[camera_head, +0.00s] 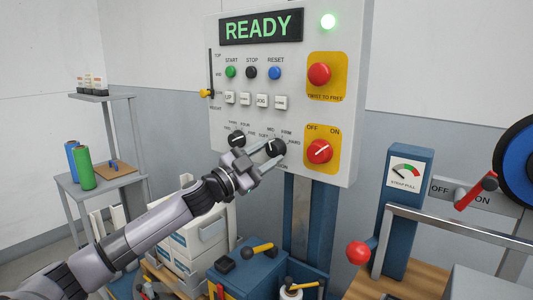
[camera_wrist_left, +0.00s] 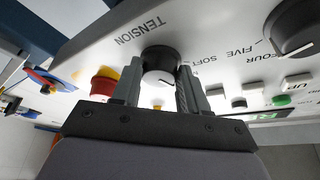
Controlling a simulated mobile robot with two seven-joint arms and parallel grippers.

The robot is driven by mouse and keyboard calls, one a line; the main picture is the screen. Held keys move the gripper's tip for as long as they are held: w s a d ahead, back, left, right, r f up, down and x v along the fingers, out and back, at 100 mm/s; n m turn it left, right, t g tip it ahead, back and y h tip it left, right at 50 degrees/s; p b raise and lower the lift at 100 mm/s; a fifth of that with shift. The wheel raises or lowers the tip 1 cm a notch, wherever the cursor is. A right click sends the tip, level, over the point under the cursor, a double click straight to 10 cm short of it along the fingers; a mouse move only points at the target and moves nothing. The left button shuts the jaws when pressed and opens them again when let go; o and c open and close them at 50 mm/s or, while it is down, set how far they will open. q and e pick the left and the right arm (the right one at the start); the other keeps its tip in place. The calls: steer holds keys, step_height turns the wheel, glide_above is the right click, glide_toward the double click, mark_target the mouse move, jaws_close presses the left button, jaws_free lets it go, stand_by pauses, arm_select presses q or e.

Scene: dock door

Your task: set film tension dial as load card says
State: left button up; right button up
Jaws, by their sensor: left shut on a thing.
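The film tension dial (camera_head: 276,147) is a black knob low on the white control panel (camera_head: 222,60), with words such as MID, FIRM and HARD printed around it. My left gripper (camera_head: 266,152) is shut on this knob. In the left wrist view the knob (camera_wrist_left: 160,60) sits between the two fingers, beside the printed word TENSION, and a white pointer mark shows on its face. Which word the mark points at is unclear. A second black knob (camera_head: 237,139) is left of it and also shows in the left wrist view (camera_wrist_left: 296,25). I cannot make out a load card.
The panel has a lit READY display (camera_head: 261,27), a green lamp (camera_head: 328,21), push buttons (camera_head: 252,72) and a red OFF/ON knob (camera_head: 319,151) close right of the dial. A strap-pull gauge (camera_head: 405,174) stands right. A shelf stand (camera_head: 100,183) with rolls is left.

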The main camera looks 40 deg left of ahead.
stand_by(0.3)
arm_select(q)
steer(key=o, duration=1.1)
steer(key=shift+c, duration=0.2)
steer(key=shift+b+v, duration=0.45)
steer(key=shift+v, duration=3.1)
